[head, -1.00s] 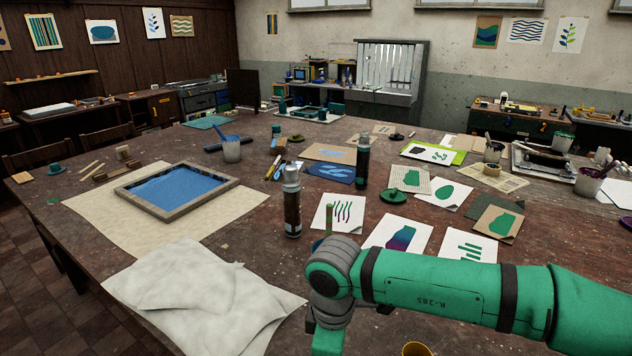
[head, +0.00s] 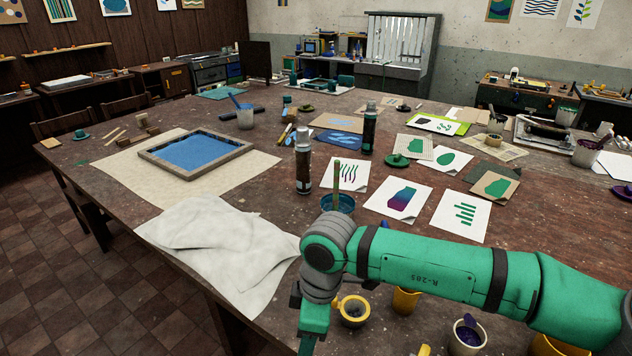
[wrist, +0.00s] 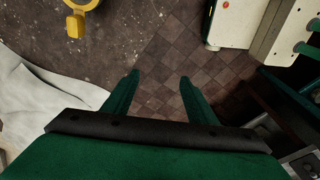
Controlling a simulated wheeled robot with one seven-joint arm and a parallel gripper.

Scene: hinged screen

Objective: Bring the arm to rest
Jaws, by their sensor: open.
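My green arm (head: 430,268) reaches in from the right over the near part of the table. Its wrist end bends down by the table's front edge, and its lower tip runs to the bottom of the head view. In the wrist view my gripper (wrist: 159,78) has its two green fingers apart, with nothing between them. Tiled floor shows beyond the fingertips, and the table edge lies to their left. The framed screen (head: 243,143) lies flat on a pale sheet, its inside blue, well away from my gripper.
A crumpled white cloth (head: 215,240) lies at the table's front edge, left of my wrist. A yellow mug (head: 353,311) stands close to my wrist, with other cups nearby. Floor (head: 90,275) at left is clear.

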